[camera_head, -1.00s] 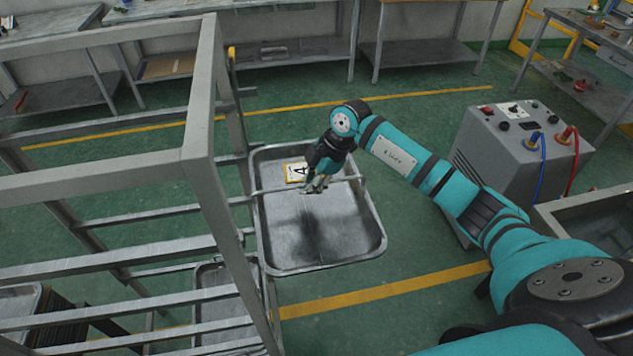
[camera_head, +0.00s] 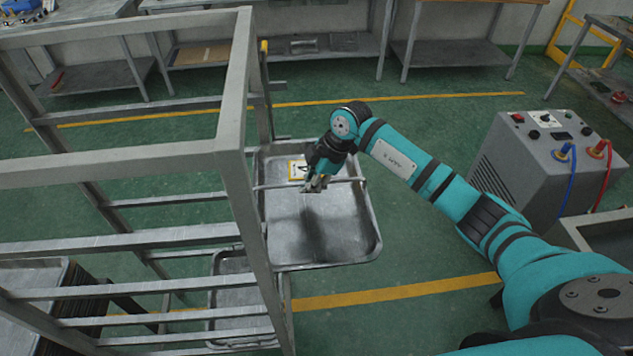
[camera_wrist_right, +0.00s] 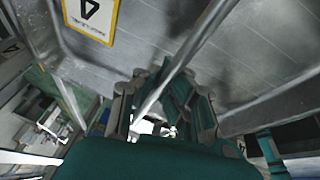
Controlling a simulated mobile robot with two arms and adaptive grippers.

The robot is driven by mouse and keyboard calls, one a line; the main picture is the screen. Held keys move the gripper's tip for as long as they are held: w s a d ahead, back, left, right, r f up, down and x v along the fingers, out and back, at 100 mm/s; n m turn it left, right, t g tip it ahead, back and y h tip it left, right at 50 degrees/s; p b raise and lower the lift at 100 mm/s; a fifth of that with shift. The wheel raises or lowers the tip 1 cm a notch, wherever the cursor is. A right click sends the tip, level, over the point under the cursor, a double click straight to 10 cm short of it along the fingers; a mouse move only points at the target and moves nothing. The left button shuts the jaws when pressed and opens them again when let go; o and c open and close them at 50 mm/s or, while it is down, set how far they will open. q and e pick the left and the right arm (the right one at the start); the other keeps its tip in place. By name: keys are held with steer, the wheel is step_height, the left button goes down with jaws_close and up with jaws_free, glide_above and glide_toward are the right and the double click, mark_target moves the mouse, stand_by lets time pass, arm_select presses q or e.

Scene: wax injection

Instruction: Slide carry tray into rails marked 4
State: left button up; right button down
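The carry tray (camera_head: 345,225) is a shallow grey metal tray with a thin bar across it and a yellow-edged label marked 4 (camera_head: 296,170). The label also shows in the wrist view (camera_wrist_right: 90,15). My right gripper (camera_head: 314,184) is shut on the tray's bar and holds the tray beside the grey metal rack (camera_head: 232,150). In the wrist view, the fingers of my right gripper (camera_wrist_right: 165,100) lie on both sides of the bar. The tray's left edge is partly behind the rack's near post. I cannot see a number on the rails (camera_head: 170,238). My left gripper is not in view.
A lower tray (camera_head: 213,300) sits in the rack, and another tray (camera_head: 30,265) is at the far left. A grey machine (camera_head: 545,150) with red and blue hoses stands at the right. Workbenches (camera_head: 330,45) line the back. Green floor is free behind the tray.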

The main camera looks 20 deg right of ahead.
mark_target(261, 188)
steer(key=shift+w+a+r, duration=0.1)
steer(key=shift+w+a, duration=0.2)
steer(key=shift+a, duration=0.8)
steer(key=shift+w+a+f, duration=0.1)
steer(key=shift+w+a, duration=0.25)
steer(key=shift+a, duration=0.7)
steer(key=shift+w+a+r, duration=0.1)
steer(key=shift+w+a, duration=0.2)
steer(key=shift+a, duration=0.8)
steer(key=shift+w+a, duration=0.2)
steer(key=shift+a, duration=0.55)
steer(key=shift+w+a, duration=0.25)
steer(key=shift+a, duration=0.55)
steer(key=shift+w+a, duration=0.2)
steer(key=shift+a, duration=0.55)
steer(key=w+a+b, duration=0.4)
steer(key=a+b, duration=0.2)
steer(key=a, duration=0.8)
steer(key=shift+a, duration=0.35)
steer(key=c, duration=2)
jaws_free()
steer(key=shift+w, duration=0.1)
steer(key=o, duration=0.6)
steer(key=shift+d, duration=0.1)
